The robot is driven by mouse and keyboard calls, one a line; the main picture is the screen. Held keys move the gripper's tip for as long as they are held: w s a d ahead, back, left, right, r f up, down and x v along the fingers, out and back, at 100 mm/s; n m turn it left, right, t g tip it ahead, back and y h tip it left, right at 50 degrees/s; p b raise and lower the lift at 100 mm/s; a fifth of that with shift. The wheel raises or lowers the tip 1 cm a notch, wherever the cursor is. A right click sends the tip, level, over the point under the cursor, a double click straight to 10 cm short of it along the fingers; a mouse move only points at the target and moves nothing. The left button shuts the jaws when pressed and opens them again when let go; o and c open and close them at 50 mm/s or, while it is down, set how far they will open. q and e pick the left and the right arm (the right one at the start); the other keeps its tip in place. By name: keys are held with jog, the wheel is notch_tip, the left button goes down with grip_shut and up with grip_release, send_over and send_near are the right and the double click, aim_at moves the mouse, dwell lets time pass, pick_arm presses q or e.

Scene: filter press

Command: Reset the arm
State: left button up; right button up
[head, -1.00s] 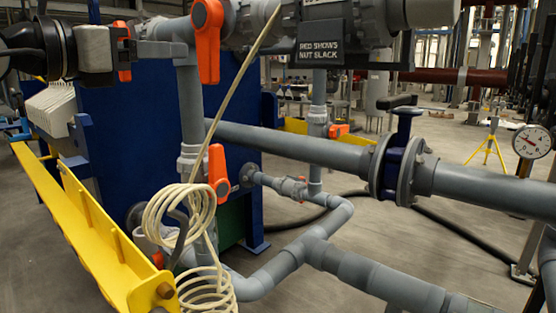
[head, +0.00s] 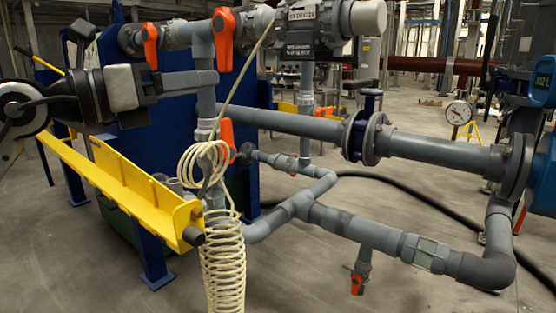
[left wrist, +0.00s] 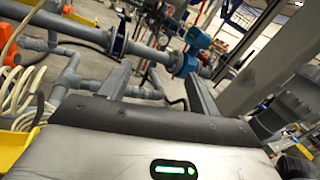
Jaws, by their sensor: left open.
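My left gripper (head: 190,84) reaches in from the left in the head view, its fingers pointing right in front of the blue press plate (head: 175,110). A grey vertical pipe (head: 205,104) stands by its fingertips; I cannot tell whether they touch. In the left wrist view the two dark fingers of my left gripper (left wrist: 160,85) stand apart with nothing held between them. My right gripper is not in view.
A yellow beam (head: 130,185) lies below my left arm. A coiled cream hose (head: 222,265) hangs from the pipework. Orange valve handles (head: 223,40) and a flanged grey pipe (head: 440,151) are near. A gauge (head: 458,113) stands right. Open floor (head: 85,265) shows lower left.

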pick_arm(q)
jog(key=s+d+f+n+t+h+p, duration=0.1)
jog(key=d+f+n+h+p, duration=0.1)
jog(key=f+n, duration=0.25)
jog(key=s+d+f+n+h+p, duration=0.2)
jog(key=f+n+h, duration=0.15)
jog(key=n, duration=0.25)
jog(key=s+a+f+n+t+y+p, duration=0.25)
jog(key=f+n+y, duration=0.55)
jog(key=f+n, duration=0.45)
jog(key=s+a+f+n+t+y+p, duration=0.25)
jog(key=f+n+y, duration=0.55)
jog(key=f+n, duration=0.4)
jog(key=s+f+n+g, duration=0.6)
jog(key=s+f, duration=0.4)
jog(key=s, duration=0.3)
jog(key=shift+s+a+f+n+y, duration=0.15)
jog(key=shift+s+f+n+y, duration=0.1)
jog(key=shift+n+y, duration=0.3)
